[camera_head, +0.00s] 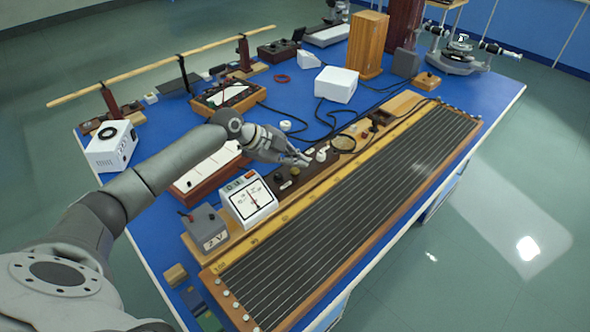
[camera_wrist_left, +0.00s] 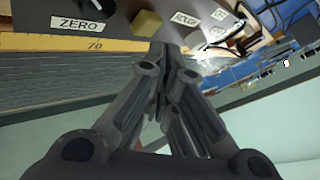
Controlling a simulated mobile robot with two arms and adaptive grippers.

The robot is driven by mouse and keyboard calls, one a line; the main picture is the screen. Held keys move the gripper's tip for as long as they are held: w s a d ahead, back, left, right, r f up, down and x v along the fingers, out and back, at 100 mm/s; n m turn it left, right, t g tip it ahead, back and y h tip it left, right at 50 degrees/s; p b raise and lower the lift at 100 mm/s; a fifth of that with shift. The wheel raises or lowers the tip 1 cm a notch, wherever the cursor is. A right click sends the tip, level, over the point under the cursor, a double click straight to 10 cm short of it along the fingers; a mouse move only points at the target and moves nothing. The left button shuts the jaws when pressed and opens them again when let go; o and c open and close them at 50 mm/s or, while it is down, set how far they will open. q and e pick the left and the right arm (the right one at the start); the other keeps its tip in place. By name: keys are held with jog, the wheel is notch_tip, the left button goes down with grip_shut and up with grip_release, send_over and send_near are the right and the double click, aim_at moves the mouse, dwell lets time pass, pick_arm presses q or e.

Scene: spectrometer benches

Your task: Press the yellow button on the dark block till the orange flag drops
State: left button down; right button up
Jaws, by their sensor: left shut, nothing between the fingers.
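The dark block (camera_head: 278,188) is a long, low strip beside the wire board, with small knobs and labels along its top. Its yellow button (camera_head: 295,171) is small in the head view; the left wrist view shows it as a yellow block (camera_wrist_left: 147,22) between the ZERO and ROUGH labels. My left gripper (camera_head: 305,161) is shut and empty above the block. In the left wrist view its fingertips (camera_wrist_left: 162,46) appear close to the button, but I cannot tell whether they touch it. I cannot make out the orange flag with certainty. My right gripper is out of view.
A white dial meter (camera_head: 249,201) and a grey box marked 2 V (camera_head: 206,227) stand left of the block. The long wire board (camera_head: 350,205) runs along the table's front edge. White (camera_head: 336,84) and wooden boxes (camera_head: 367,45) stand farther back.

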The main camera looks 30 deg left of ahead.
aim_at(296, 172)
pick_arm(q)
jog(key=shift+f, duration=0.15)
dwell(0.7)
jog(key=shift+f+b, duration=0.3)
jog(key=shift+b, duration=0.1)
jog(key=shift+f+b, duration=0.4)
jog(key=shift+f, duration=0.05)
dwell(0.5)
jog(key=shift+r, duration=0.1)
jog(key=shift+r+p, duration=0.55)
jog(key=shift+r, duration=0.25)
jog(key=shift+r+p, duration=1.7)
jog(key=shift+r, duration=0.85)
jog(key=shift+f, duration=0.1)
